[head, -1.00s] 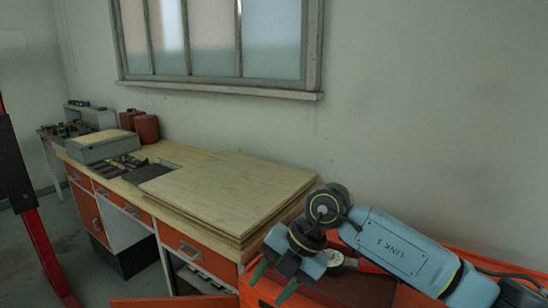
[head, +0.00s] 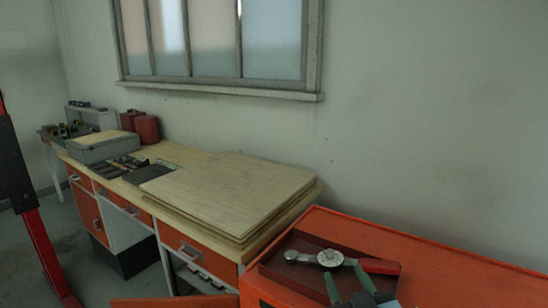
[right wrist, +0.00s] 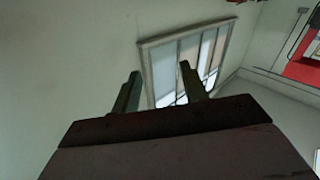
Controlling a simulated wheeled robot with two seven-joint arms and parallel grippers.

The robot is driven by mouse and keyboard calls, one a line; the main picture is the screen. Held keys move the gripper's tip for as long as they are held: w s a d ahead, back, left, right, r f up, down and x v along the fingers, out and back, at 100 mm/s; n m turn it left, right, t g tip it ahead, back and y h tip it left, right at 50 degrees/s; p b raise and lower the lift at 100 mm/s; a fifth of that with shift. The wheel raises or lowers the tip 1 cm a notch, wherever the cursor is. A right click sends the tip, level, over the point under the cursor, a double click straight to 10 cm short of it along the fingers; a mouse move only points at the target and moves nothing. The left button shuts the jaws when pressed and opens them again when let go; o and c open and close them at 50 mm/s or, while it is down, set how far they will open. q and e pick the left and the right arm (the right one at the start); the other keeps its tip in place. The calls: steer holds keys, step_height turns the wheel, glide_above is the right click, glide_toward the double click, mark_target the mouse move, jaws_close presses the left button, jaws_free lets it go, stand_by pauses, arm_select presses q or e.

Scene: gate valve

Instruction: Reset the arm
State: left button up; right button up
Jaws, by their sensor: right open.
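My right gripper (head: 346,278) shows at the bottom of the head view, with only its two green fingers and part of its body in the picture. Its fingers are spread with nothing between them, also in the right wrist view (right wrist: 158,80). They overlap the near part of a shallow dark red tray (head: 292,241) in the picture; I cannot tell how far above it they are. A tool with a round silver dial and a red handle (head: 380,266) lies in the tray, apart from the fingers. My left gripper is not in view.
The tray sits on an orange cabinet (head: 440,262). A wooden workbench (head: 225,190) with stacked boards stands to the left, with a grey box (head: 103,150) and red canisters (head: 147,128) at its far end. A window (head: 215,40) is on the wall. The cabinet top's right side is clear.

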steer(key=s+d+f+m+g+h, duration=0.1)
steer(key=s+d+f+g, duration=0.3)
steer(key=f, duration=0.3)
steer(key=s+d+f+m+g+h, duration=0.1)
steer(key=s+d+f+g+h, duration=0.2)
steer(key=s+f, duration=0.35)
steer(key=s+d+f+g+y, duration=0.1)
steer(key=s+f+g, duration=0.25)
steer(key=s, duration=0.45)
steer(key=s+d+f+g+y, duration=0.1)
steer(key=s+f+g, duration=0.25)
steer(key=s, duration=0.35)
step_height(320, 180, down, 28)
steer(key=s+g+b, duration=0.2)
steer(key=b, duration=0.2)
arm_select(q)
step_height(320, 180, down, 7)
steer(key=b, duration=0.3)
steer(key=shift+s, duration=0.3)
arm_select(e)
steer(key=s+d+f+n+g, duration=0.1)
steer(key=s+d+f, duration=0.1)
steer(key=s+f, duration=1.4)
steer(key=shift+d+f, duration=0.2)
steer(key=shift+f, duration=0.6)
